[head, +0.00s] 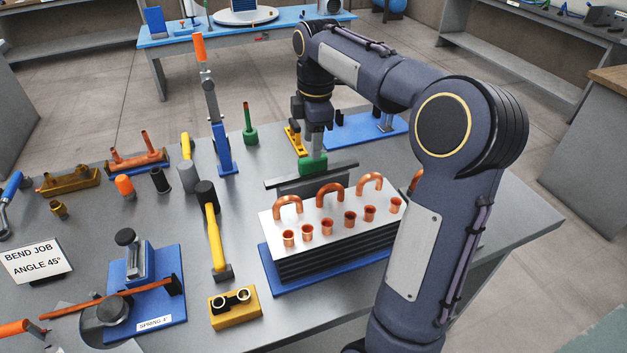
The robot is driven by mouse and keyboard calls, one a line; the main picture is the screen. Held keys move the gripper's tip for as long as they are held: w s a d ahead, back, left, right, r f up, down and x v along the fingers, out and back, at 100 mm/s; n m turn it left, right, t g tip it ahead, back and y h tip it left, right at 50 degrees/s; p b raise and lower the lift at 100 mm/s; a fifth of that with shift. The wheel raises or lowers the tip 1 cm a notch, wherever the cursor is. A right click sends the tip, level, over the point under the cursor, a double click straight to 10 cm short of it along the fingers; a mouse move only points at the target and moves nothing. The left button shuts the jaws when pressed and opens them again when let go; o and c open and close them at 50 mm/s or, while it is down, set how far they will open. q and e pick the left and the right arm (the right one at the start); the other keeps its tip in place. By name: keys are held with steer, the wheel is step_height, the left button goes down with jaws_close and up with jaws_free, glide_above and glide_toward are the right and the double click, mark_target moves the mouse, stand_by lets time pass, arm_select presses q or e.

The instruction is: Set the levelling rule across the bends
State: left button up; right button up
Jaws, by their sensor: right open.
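The levelling rule (283,181) is a long grey bar with a green grip (320,168) at its middle. It shows just behind the bends, over the back edge of the block; I cannot tell whether it rests on anything. My right gripper (314,152) is open and points down at the green grip, its fingertips at or just above it. The copper bends (330,193) stand as upturned U shapes along the back of a white-topped finned block (325,228). One at the right is partly hidden by my right arm. My left gripper is not in view.
Flared copper tube ends (350,219) line the block's front. Hammers (212,230), a blue lever tool (222,150), a green stand (249,130) and a yellow holder (235,306) stand to the left. A blue plate (350,130) lies behind. My right arm covers the right side.

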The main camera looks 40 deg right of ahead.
mark_target(313, 164)
steer(key=shift+w+d+f+n+g, duration=0.3)
steer(key=shift+w+d+f+n, duration=0.45)
steer(key=shift+w+f, duration=0.2)
step_height(313, 164, down, 7)
steer(key=shift+s+f+b, duration=0.1)
steer(key=shift+f+b, duration=0.1)
steer(key=shift+b, duration=0.1)
jaws_close()
